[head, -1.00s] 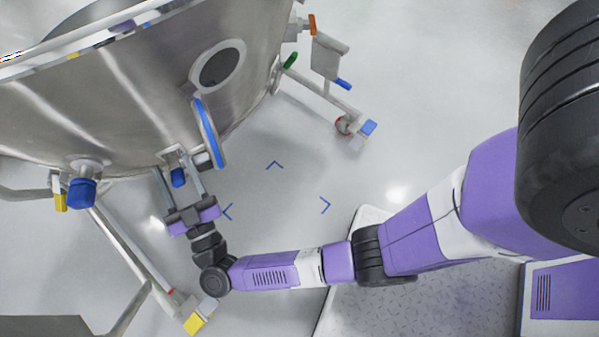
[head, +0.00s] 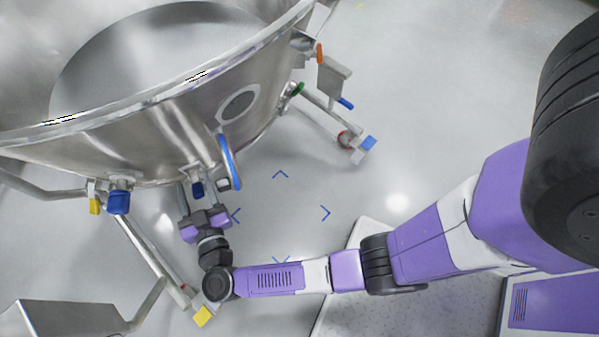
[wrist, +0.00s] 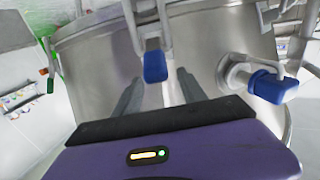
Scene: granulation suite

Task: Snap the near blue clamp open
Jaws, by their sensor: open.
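The near blue clamp (head: 198,190) is a small blue handle hanging on a steel bracket on the side of the large steel vessel (head: 170,150). It also shows in the wrist view (wrist: 155,66), hanging down at upper centre. My gripper (head: 199,196) is open, with one finger to each side of the clamp in the head view. In the wrist view my two grey fingers (wrist: 160,84) reach up on either side below the blue handle, with a gap between them. Nothing is held. Whether a finger touches the handle cannot be told.
A blue-capped fitting (head: 118,201) sits left of the clamp; in the wrist view a blue-handled fitting (wrist: 270,86) is at right. A leg with a yellow foot (head: 203,316) stands below. Open floor lies right.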

